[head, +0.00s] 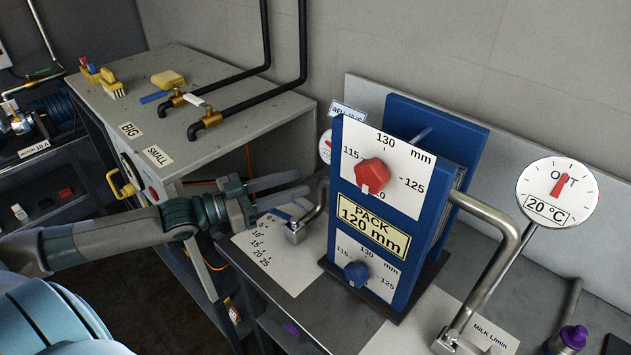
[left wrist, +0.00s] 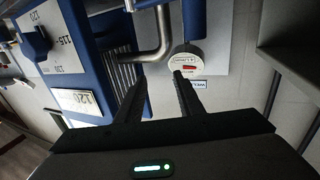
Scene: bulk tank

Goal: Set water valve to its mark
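The water valve (head: 295,230) is at the foot of the bent metal pipe left of the blue plate pack. My left gripper (head: 302,184) is above the valve in the head view, fingers apart and empty. In the left wrist view, the open fingers (left wrist: 160,88) point towards the pipe (left wrist: 157,48) and a round gauge (left wrist: 185,64). My right gripper is out of view.
The blue plate pack (head: 337,195) stands close right of my gripper, with red (head: 372,176) and blue (head: 356,273) knobs. The milk pipe (head: 505,265) and a dial (head: 557,193) are further right. A grey cabinet (head: 220,90) with brushes and taps is behind left.

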